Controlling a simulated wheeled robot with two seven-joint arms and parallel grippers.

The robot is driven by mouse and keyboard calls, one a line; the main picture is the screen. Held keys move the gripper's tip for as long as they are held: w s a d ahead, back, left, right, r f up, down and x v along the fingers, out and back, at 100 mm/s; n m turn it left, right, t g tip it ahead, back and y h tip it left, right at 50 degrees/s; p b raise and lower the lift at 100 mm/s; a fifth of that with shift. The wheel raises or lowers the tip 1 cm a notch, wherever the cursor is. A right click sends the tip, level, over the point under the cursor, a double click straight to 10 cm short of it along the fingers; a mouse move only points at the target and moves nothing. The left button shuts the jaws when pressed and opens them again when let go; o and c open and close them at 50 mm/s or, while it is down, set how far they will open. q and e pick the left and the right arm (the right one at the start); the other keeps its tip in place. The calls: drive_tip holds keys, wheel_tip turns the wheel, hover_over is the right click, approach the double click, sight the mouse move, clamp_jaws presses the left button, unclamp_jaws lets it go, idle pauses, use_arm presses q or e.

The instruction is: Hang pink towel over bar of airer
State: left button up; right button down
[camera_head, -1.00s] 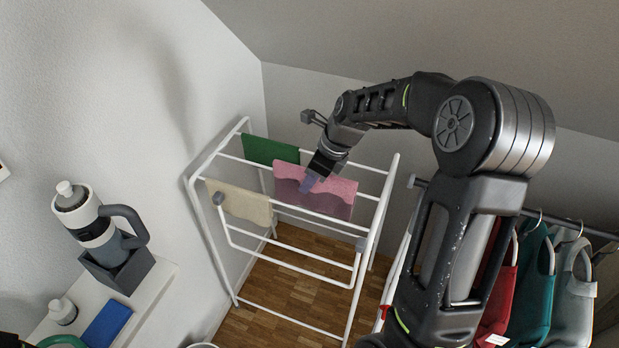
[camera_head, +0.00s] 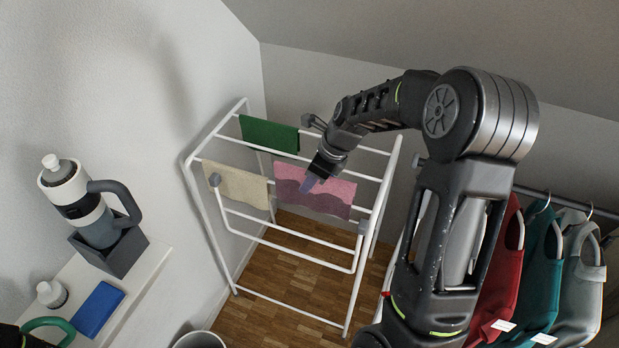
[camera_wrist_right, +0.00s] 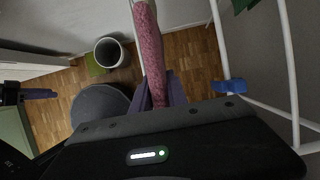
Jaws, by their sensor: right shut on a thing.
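The pink towel (camera_head: 333,196) with a darker wavy lower part is at the middle of the white airer (camera_head: 190,170), spread along its bars. I cannot tell whether it rests on a bar. My right gripper (camera_head: 309,184) is shut on the towel near its upper left part. In the right wrist view the towel (camera_wrist_right: 149,45) shows edge-on as a narrow strip between the purple fingers (camera_wrist_right: 160,92). Dark fingers, apparently of my left gripper (camera_wrist_right: 40,94), show at the left edge of the wrist view; their opening is unclear.
A green towel (camera_head: 268,134) and a beige towel (camera_head: 237,184) hang on the airer's bars. Clothes (camera_head: 497,275) hang on a rail at the right. A shelf (camera_head: 150,270) with a large bottle (camera_head: 85,205) stands at the left. A bin (camera_wrist_right: 108,52) stands on the floor.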

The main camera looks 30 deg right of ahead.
sight(310, 199)
drive_tip(key=shift+f+b, duration=1.8)
drive_tip(key=shift+f, duration=1.75)
drive_tip(key=c, duration=1.2)
unclamp_jaws()
drive_tip(key=shift+c, duration=0.2)
drive_tip(key=v, duration=0.7)
drive_tip(key=shift+s+d+r, duration=0.1)
drive_tip(key=shift+r, duration=0.3)
